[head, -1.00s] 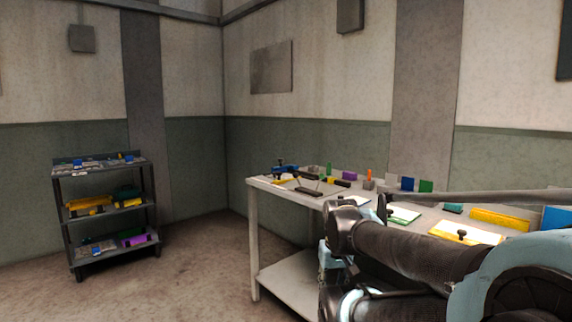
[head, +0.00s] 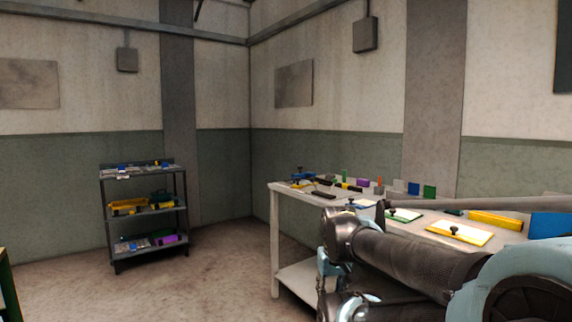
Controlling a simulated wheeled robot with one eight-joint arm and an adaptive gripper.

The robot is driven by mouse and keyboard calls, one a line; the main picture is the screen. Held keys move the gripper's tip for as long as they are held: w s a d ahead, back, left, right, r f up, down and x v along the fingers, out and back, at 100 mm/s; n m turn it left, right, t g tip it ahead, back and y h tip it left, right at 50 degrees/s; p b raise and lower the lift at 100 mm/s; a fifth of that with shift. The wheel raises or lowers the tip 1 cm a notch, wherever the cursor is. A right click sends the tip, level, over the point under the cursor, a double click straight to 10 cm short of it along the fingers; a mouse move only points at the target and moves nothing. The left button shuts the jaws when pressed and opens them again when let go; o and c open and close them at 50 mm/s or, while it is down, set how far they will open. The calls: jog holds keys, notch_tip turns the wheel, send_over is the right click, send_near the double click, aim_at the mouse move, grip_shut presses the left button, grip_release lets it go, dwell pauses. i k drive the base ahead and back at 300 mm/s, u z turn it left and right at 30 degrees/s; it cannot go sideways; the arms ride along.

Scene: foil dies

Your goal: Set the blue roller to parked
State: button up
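A small blue object (head: 301,175) lies at the far left end of the workbench (head: 290,196). It may be the blue roller, but it is too small here to tell. Another blue block (head: 413,188) stands upright near the back edge of the bench, between a pale block and a green one. My arm fills the lower right of the head view, folded in front of the bench. My gripper's fingers cannot be made out in this view. My arm hides part of the bench front.
Pads with black knobs, one on yellow (head: 458,233), lie along the bench. A dark three-level shelf cart (head: 147,210) with small coloured items stands left against the wall. Floor (head: 215,265) between cart and bench is clear. A dark green edge (head: 8,285) shows at lower left.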

aim_at(303, 175)
jog(key=u, duration=0.2)
jog(key=i, duration=1.2)
jog(key=z, duration=0.35)
